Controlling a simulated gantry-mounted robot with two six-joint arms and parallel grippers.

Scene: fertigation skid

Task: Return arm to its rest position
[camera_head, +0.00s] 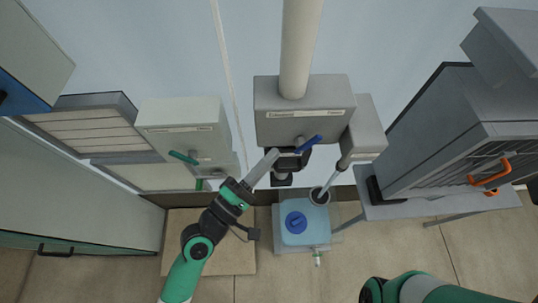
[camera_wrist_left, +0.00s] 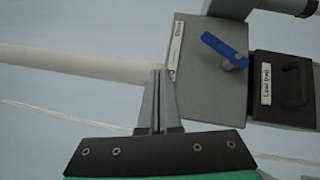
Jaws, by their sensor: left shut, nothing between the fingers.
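My left gripper (camera_head: 271,156) is shut and empty in the head view. Its arm reaches up from the bottom, and its fingertips are close to the lower left of a grey box (camera_head: 302,112) with a blue lever handle (camera_head: 308,144). In the left wrist view the closed fingers (camera_wrist_left: 158,74) point toward the grey box (camera_wrist_left: 200,82) and its blue handle (camera_wrist_left: 222,48). Whether the fingertips touch the box cannot be told. My right arm (camera_head: 415,289) shows only partly at the bottom right, and its gripper is outside the picture.
A pale pipe (camera_head: 299,45) rises from the grey box. A blue-topped tank (camera_head: 303,223) stands below. A light box (camera_head: 185,130) with a green handle (camera_head: 183,157) is on the left. A grey cabinet with an orange handle (camera_head: 490,172) stands at the right. Floor at the bottom centre is clear.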

